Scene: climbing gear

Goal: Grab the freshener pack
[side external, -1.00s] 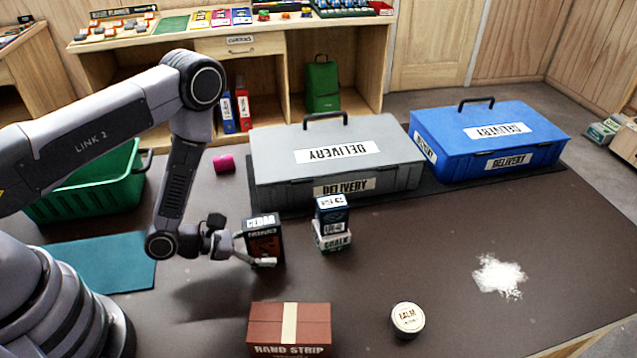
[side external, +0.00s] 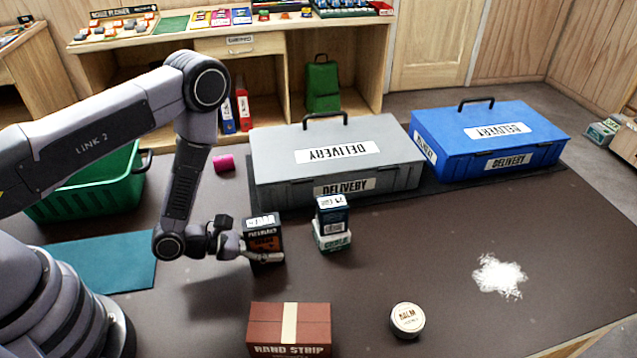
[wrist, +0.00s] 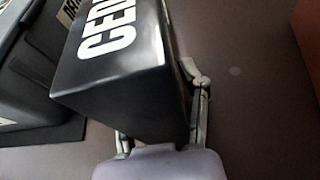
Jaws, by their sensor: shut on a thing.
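The freshener pack (side external: 262,232) is a dark box with a white top band reading CEDAR, standing upright on the dark table in front of the grey delivery case. In the wrist view the pack (wrist: 115,70) fills the upper middle, its black face lettered "CED". My gripper (side external: 262,256) is shut on the pack, one finger showing across its lower front. In the wrist view my gripper (wrist: 160,125) has a finger on each side of the box. The far finger is mostly hidden behind the pack. I cannot tell whether its base touches the table.
A small blue box on a white chalk box (side external: 333,238) stands close right of the pack. The grey case (side external: 390,170) and blue case (side external: 545,135) are behind. A brown box (side external: 265,325) and balm tin (side external: 407,319) are in front. White powder (side external: 500,277) lies right.

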